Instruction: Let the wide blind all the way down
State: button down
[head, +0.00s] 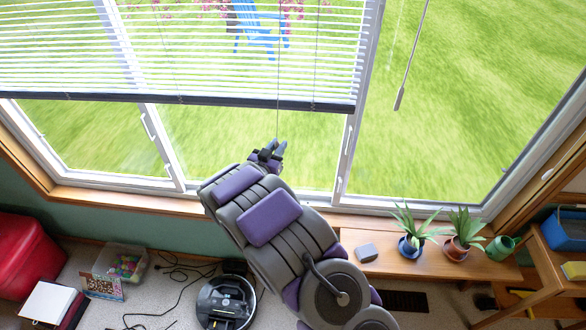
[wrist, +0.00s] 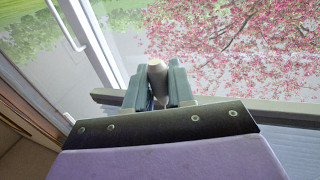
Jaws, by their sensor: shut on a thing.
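The wide blind (head: 180,50) hangs over the left and middle panes in the head view. Its slats are spread, and its dark bottom rail (head: 200,101) hangs above the sill with bare glass below. A thin cord (head: 277,115) runs from the blind down to my gripper (head: 267,152), which is in front of the glass below the rail. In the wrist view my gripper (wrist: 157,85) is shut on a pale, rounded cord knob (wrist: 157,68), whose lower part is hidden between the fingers.
A wand-like pull (head: 399,98) hangs before the uncovered right pane. A robot vacuum (head: 226,302), cables and a toy bin (head: 122,262) are on the floor.

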notch_tip(320, 180, up, 9)
jog(key=p, duration=0.5)
notch_tip(320, 180, up, 9)
jog(key=p, duration=0.6)
dwell(0.3)
notch_tip(320, 180, up, 9)
jog(key=p, duration=0.6)
notch_tip(320, 180, up, 9)
jog(key=p, duration=0.6)
